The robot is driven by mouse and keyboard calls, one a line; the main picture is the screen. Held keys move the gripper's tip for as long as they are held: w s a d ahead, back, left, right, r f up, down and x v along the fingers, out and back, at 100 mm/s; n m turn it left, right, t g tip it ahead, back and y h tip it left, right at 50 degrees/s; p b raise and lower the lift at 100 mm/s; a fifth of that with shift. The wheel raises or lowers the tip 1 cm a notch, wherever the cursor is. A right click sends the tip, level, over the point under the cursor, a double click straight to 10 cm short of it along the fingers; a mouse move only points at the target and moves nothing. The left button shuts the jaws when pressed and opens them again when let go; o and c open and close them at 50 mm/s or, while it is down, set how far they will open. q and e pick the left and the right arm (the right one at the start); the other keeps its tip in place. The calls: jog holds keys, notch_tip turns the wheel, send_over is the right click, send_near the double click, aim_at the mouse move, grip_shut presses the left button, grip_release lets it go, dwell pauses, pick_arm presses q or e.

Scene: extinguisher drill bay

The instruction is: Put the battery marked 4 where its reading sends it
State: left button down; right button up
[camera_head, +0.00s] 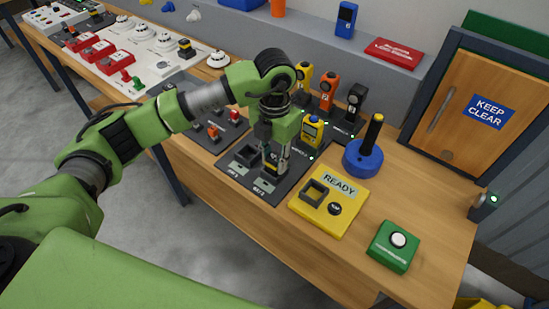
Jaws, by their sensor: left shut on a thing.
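My left gripper (273,165) points down over the dark plate (237,182) with labelled bays. It is shut on a small dark battery (268,178) with a yellow band, low at the right-hand bay. I cannot read the battery's mark, nor tell whether it rests in the bay. A yellow unit (342,216) with a square socket (315,193), a black button (335,209) and a READY display (340,185) stands right of the plate. My right gripper is not in view.
A yellow-and-blue handheld device (312,131) stands behind the gripper, with several similar ones further back. A blue disc with a black post (363,158) and a green button box (393,246) stand to the right. A KEEP CLEAR door (487,112) is at the back right.

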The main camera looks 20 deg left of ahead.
pick_arm(q)
jog(key=shift+f, duration=0.15)
jog(key=c, duration=1.3)
grip_release()
jog(key=shift+r+p, duration=1.75)
jog(key=shift+r, duration=1.8)
